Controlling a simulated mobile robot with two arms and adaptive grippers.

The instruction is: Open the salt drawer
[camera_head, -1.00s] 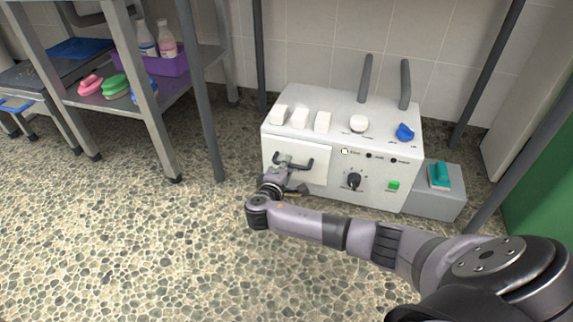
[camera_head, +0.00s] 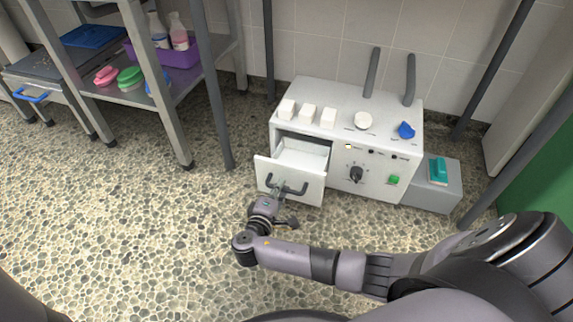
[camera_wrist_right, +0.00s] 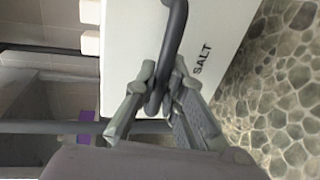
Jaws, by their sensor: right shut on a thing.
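The white salt drawer (camera_head: 290,177) sits at the left of the white machine's front and is pulled out, so its inside shows from above. It looks empty. Its dark bar handle (camera_head: 289,188) is on the front panel. My right gripper (camera_head: 279,191) is at this handle. In the right wrist view, the fingers of my right gripper (camera_wrist_right: 158,100) are closed around the dark handle (camera_wrist_right: 172,45), beside the word SALT on the white drawer front (camera_wrist_right: 215,35). My left gripper is not in view.
The white machine (camera_head: 375,160) has white blocks, a knob and a blue piece on top. A grey box with a teal item (camera_head: 438,170) stands to its right. A metal shelf (camera_head: 135,95) with soaps and bottles stands left. The pebbled floor before the drawer is clear.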

